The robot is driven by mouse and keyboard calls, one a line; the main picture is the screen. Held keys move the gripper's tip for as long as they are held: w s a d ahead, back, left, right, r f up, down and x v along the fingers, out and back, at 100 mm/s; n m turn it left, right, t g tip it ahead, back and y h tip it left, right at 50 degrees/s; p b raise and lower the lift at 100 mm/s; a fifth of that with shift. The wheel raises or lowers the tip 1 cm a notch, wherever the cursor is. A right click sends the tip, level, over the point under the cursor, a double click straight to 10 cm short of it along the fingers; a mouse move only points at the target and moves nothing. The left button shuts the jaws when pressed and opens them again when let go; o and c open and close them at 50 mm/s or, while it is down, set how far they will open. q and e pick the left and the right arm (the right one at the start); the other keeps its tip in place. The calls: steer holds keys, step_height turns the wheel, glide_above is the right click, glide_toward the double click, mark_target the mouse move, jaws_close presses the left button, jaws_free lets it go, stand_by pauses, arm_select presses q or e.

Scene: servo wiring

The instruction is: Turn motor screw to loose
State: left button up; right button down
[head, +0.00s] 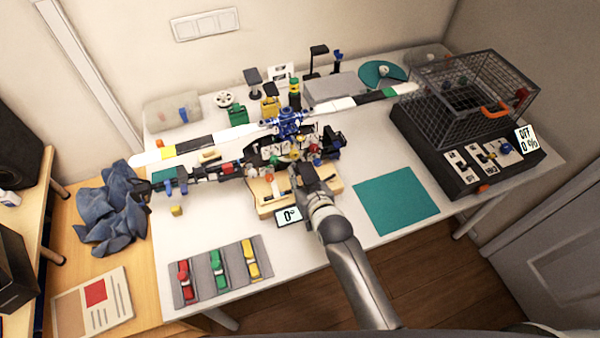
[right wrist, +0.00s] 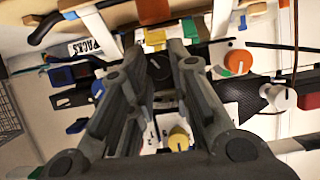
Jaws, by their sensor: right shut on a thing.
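My right gripper (head: 302,172) reaches in from the lower right to the wooden motor board (head: 268,204) at the front of the table. In the right wrist view, its fingertips (right wrist: 157,60) are closed around a round black knob (right wrist: 160,68) with a pale mark, likely the motor screw. The fingers hide the knob's sides. A small display (head: 288,216) beside the board reads 0°. An orange-centred dial (right wrist: 238,62) and a yellow knob (right wrist: 179,139) lie near the fingers. My left gripper is not in view.
A long rotor model with a blue hub (head: 290,122) stretches behind the gripper. A caged box (head: 462,150) reading OFF 0 % stands at the right. A grey tray (head: 222,275) with red, green and yellow pieces lies front left. The green mat (head: 396,204) is clear.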

stand_by(0.3)
steer(key=shift+r, duration=0.1)
steer(key=c, duration=1.6)
jaws_free()
steer(key=v, duration=1.2)
steer(key=shift+a, duration=0.15)
